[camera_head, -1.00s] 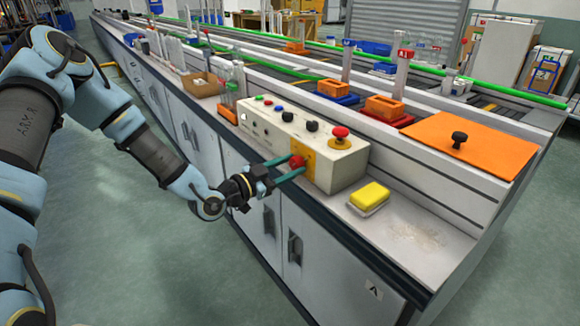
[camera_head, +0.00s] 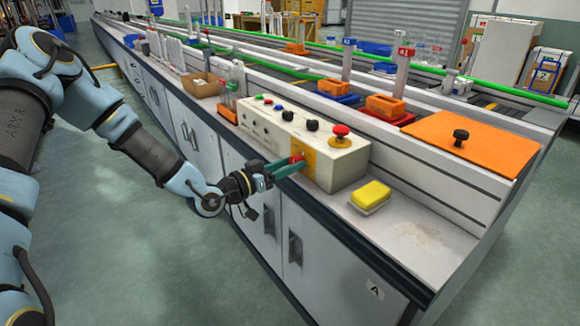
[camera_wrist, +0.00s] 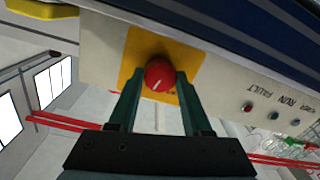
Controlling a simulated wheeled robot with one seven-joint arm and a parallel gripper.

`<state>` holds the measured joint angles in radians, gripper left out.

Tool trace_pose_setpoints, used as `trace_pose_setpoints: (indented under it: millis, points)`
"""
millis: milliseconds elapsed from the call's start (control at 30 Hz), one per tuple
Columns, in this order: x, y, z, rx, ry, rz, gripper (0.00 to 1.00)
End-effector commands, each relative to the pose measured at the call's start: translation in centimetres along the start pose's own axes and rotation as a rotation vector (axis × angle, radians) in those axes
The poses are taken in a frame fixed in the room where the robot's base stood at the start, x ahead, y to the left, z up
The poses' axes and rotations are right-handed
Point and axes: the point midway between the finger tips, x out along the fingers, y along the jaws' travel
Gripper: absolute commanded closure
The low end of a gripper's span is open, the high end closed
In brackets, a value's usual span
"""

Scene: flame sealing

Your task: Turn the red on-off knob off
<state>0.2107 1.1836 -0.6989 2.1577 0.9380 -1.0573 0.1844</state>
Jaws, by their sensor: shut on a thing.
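The red on-off knob (camera_wrist: 159,75) sits on a yellow plate (camera_wrist: 136,48) on the front of a cream control box (camera_head: 335,168). In the wrist view the knob has a pale pointer line on its face. My gripper (camera_wrist: 160,82) has its two green fingers on either side of the knob, shut on it. In the head view my gripper (camera_head: 288,166) reaches the box front from the left, and its fingers hide most of the knob.
A red mushroom button (camera_head: 340,131) on a yellow base and several smaller buttons are on top of the box. A yellow sponge (camera_head: 371,194) lies on the bench to the right. The floor in front of the cabinets is clear.

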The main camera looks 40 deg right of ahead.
Motion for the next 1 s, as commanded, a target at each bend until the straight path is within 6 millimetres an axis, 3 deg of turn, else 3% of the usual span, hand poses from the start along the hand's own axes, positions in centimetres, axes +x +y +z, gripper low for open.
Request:
trace_pose_setpoints:
  millis: [1000]
  points:
    - [-0.04,-0.26,0.05,-0.893,-0.022,0.006,1.00]
